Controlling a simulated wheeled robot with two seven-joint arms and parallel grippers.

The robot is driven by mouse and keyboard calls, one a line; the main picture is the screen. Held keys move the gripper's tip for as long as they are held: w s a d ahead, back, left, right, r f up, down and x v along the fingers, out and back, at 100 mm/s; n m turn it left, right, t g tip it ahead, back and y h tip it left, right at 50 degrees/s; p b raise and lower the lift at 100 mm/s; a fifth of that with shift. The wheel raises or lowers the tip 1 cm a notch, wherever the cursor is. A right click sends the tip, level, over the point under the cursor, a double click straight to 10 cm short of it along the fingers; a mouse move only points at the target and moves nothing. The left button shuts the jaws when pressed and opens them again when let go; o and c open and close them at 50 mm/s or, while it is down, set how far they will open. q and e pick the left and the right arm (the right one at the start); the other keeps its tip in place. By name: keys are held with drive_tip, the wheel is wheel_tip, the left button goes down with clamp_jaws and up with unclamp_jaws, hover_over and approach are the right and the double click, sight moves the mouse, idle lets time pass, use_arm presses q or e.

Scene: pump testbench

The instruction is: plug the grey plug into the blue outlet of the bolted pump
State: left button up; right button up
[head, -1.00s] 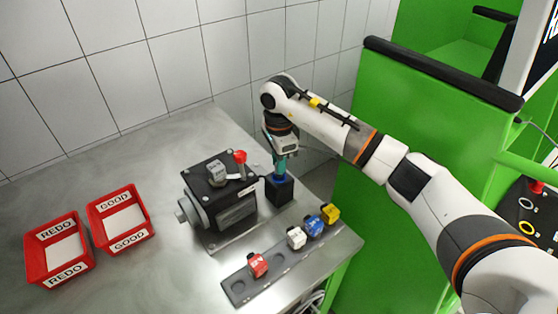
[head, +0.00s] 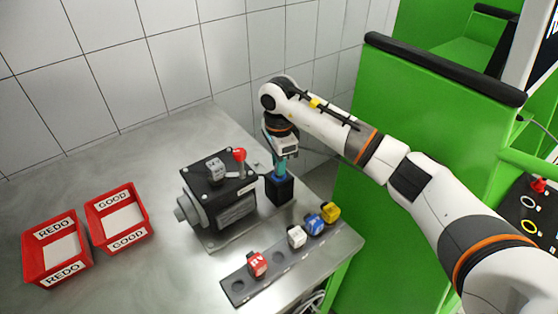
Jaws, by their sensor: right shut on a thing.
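The pump (head: 225,205) is a dark box on a metal plate on the bench. A small grey block (head: 216,169) sits on its top, beside a red-topped lever (head: 239,158). I cannot tell whether that block is the grey plug. My right gripper (head: 280,160) points down, right of the pump, shut on an upright teal thing (head: 280,169). This thing's lower end meets a dark block (head: 280,191) with a blue patch at its top. I cannot make out a blue outlet on the pump. My left gripper is out of view.
A metal rack (head: 262,279) at the front edge holds red (head: 257,264), white (head: 296,237), blue (head: 315,224) and yellow (head: 331,212) plugs. Red REDO (head: 57,270) and GOOD (head: 122,238) trays stand left. A green cabinet (head: 390,230) is right. The bench between trays and pump is clear.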

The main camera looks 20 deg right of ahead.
drive_tip(key=shift+f+b, duration=0.45)
drive_tip(key=shift+f, duration=0.1)
drive_tip(key=o, duration=0.9)
drive_tip(key=shift+o, duration=0.4)
drive_tip(key=o, duration=0.3)
drive_tip(key=shift+o, duration=0.2)
drive_tip(key=shift+r, duration=0.15)
drive_tip(key=shift+r+p, duration=2)
drive_tip(key=shift+r, duration=1.9)
